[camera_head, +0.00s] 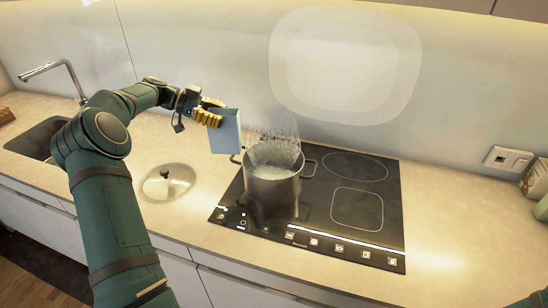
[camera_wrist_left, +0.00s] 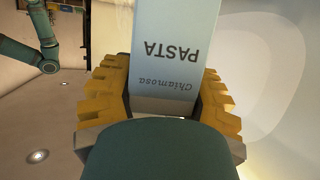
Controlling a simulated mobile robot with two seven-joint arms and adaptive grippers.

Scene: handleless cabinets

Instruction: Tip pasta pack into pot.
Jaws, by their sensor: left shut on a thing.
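My left gripper (camera_head: 208,112) is shut on the pasta pack (camera_head: 225,131), a pale blue box. The pack is held in the air to the left of the pot and a little above its rim, slightly tilted. In the left wrist view the pack (camera_wrist_left: 172,50) sits between the yellow fingers (camera_wrist_left: 165,95), with the words "Chiamosa PASTA" upside down. The pot (camera_head: 272,190) is steel, open and steaming, with pale liquid inside. It stands on the left part of the black cooktop. My right gripper is not in view.
A lid (camera_head: 168,182) lies on the counter left of the cooktop (camera_head: 318,222). A sink (camera_head: 38,138) with a tap (camera_head: 55,68) is at the far left. A wall socket (camera_head: 508,159) and small boxes (camera_head: 536,180) are at the right. The cooktop's right half is clear.

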